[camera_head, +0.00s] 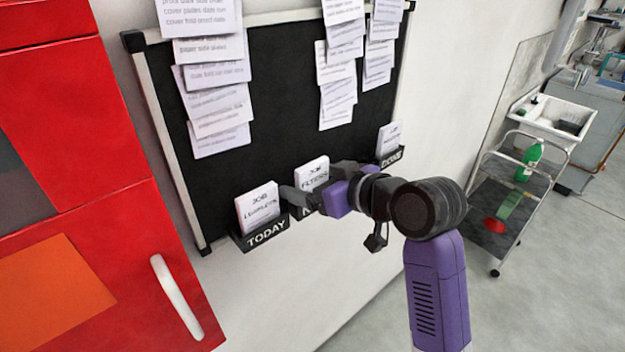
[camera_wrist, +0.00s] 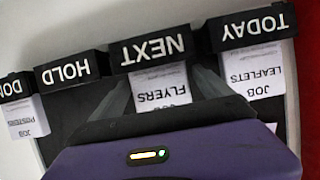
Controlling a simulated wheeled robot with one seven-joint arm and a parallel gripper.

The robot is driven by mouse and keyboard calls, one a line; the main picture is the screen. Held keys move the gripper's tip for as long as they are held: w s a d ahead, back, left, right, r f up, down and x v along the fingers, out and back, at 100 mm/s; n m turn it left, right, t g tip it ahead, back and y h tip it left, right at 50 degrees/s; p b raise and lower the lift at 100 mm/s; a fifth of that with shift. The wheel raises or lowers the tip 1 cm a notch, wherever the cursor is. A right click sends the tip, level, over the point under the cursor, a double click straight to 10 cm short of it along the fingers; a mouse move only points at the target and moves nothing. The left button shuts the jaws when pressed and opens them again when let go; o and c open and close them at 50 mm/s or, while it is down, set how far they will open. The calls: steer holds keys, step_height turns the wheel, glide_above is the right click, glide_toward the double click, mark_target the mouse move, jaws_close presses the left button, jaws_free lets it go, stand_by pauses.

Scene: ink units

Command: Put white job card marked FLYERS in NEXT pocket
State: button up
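The white job card marked FLYERS (camera_head: 312,173) stands upright at the NEXT pocket on the black board. In the wrist view the card (camera_wrist: 160,88) shows upside down, and its lower edge runs behind the front of the black NEXT pocket (camera_wrist: 152,48), so it appears to sit in it. My gripper (camera_wrist: 165,80) is at this card, with one grey finger on each side and small gaps between them and the card. The gripper looks open. In the head view my gripper and wrist cover most of the NEXT pocket.
The TODAY pocket (camera_head: 265,234) holds a LEAFLETS card (camera_head: 258,206). The HOLD pocket (camera_wrist: 72,70) looks empty. The DONE pocket (camera_head: 391,157) holds another card (camera_head: 388,138). Paper sheets (camera_head: 215,90) hang above. A red cabinet (camera_head: 90,130) stands left, and a trolley (camera_head: 510,185) stands right.

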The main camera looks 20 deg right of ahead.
steer(key=shift+r, duration=0.2)
steer(key=v, duration=1.2)
steer(key=shift+b, duration=0.35)
